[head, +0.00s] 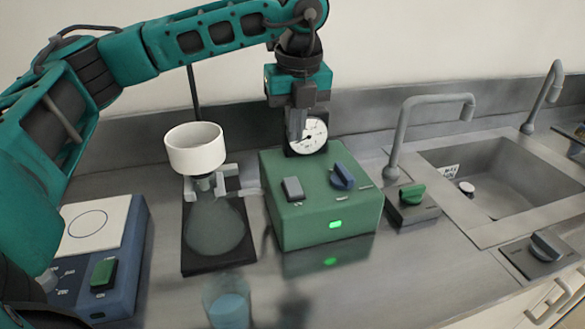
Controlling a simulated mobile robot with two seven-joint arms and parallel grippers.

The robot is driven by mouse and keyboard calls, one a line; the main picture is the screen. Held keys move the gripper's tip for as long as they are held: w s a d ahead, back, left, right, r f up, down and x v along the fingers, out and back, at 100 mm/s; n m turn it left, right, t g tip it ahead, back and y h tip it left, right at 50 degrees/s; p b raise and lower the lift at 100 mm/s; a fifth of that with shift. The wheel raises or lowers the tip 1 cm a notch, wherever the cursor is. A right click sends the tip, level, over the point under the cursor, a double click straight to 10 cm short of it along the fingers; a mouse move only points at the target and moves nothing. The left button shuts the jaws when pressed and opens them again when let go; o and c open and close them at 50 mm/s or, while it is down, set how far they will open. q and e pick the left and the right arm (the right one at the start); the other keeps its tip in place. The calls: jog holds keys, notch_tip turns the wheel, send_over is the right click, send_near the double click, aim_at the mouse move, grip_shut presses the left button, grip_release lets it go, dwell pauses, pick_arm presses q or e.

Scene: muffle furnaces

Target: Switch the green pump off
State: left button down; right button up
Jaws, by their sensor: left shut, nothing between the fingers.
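The green pump (310,222) is a green box on the steel bench, in the middle of the head view. On its top are a grey switch (292,189) at the left and a blue knob (343,177) at the right. A green lamp (335,224) glows on its front face. A round white dial gauge (308,136) stands at its back. My left gripper (296,136) points down above the back of the pump, partly in front of the gauge. It is shut and empty, and appears apart from the switch. My right gripper is not in view.
A flask with a white funnel (195,148) stands left of the pump. A blue device (118,250) with a white top and green switch sits far left. A glass (228,303) of bluish liquid stands in front. A sink (500,180) with taps lies right.

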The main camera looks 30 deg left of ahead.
aim_at(292, 181)
pick_arm(q)
jog(key=f, duration=0.6)
jog(key=w+a+f, duration=0.1)
jog(key=f, duration=0.3)
jog(key=shift+a+f, duration=0.1)
